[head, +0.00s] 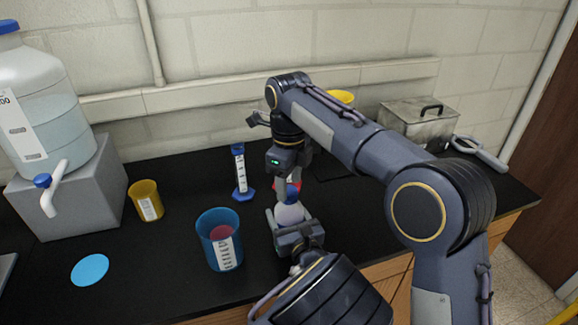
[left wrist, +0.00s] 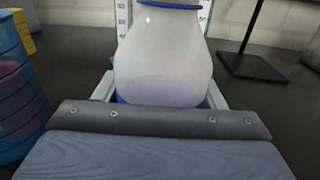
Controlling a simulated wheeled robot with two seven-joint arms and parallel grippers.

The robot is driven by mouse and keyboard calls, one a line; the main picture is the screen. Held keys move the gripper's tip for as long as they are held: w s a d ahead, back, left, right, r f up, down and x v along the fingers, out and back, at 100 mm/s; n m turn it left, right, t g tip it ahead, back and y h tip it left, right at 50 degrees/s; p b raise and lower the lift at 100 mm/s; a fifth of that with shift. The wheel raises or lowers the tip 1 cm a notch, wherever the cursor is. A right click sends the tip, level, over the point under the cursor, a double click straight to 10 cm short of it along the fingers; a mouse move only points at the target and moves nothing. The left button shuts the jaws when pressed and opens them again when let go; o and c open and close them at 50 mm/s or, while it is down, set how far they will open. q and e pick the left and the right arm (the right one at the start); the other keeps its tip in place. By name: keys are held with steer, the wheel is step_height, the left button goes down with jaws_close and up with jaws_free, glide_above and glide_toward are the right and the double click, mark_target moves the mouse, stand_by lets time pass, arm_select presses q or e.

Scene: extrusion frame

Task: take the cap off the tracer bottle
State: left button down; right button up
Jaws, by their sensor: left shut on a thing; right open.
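The tracer bottle (head: 290,213) is small and whitish, with a purple tint low down. It stands upright on the black bench, and its body fills the middle of the left wrist view (left wrist: 165,55). My left gripper (head: 289,219) is shut on the bottle's body, with a finger on each side (left wrist: 160,92). A blue band (left wrist: 170,4) rings the bottle's neck at the top edge of the left wrist view; the cap is out of that frame. My right gripper (head: 290,187) points down, open, over the bottle's top. Its fingers largely hide the cap, and contact cannot be told.
A blue beaker (head: 208,232) stands left of the bottle, a blue-based graduated cylinder (head: 239,172) behind it. A yellow beaker (head: 146,203), a tank on a grey block (head: 75,190) and a blue disc (head: 90,270) are farther left. A metal box (head: 418,125) stands back right.

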steer(key=shift+f, duration=1)
